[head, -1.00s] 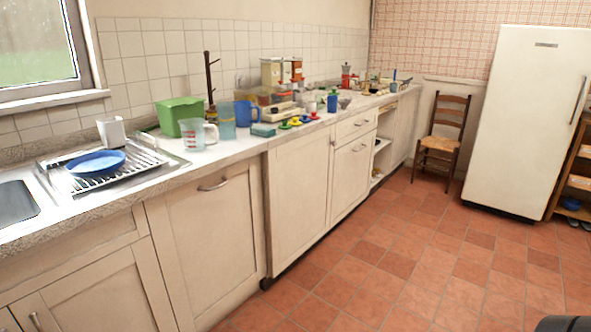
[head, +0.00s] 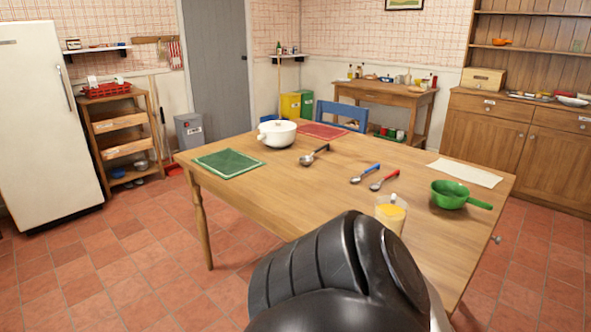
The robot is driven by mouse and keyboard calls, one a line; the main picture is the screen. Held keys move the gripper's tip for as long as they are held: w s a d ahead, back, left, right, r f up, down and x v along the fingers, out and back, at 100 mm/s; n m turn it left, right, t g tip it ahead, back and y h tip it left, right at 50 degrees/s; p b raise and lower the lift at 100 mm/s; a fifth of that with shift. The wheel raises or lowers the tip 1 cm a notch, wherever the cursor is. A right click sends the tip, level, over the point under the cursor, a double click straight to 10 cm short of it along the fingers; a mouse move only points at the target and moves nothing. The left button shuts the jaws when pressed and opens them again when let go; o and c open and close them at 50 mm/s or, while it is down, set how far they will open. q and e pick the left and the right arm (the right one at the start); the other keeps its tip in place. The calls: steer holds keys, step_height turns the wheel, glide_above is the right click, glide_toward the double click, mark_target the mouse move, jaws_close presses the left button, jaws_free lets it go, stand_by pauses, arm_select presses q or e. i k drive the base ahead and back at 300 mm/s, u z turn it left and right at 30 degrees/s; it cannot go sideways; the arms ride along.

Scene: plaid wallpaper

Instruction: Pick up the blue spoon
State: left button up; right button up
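The blue spoon (head: 365,174) lies on the wooden table (head: 300,200), right of the table's middle. A red spoon (head: 384,180) lies just to its right, close beside it. A black-handled ladle (head: 314,156) lies to its left, farther back. A black rounded part of my own arm fills the bottom middle of the head view, in front of the near table edge. Neither of my grippers shows, and nothing is touching the blue spoon.
On the table are a white pot (head: 277,133), a green mat (head: 227,163), a red mat (head: 323,131), a glass with orange contents (head: 390,213), a green pan (head: 450,195) and a white sheet (head: 464,172). A blue chair (head: 342,115) stands behind. Open tiled floor lies to the left.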

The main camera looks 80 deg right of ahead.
mark_target(353, 180)
steer(key=z, duration=0.05)
steer(key=i, duration=0.05)
steer(key=z, duration=1.4)
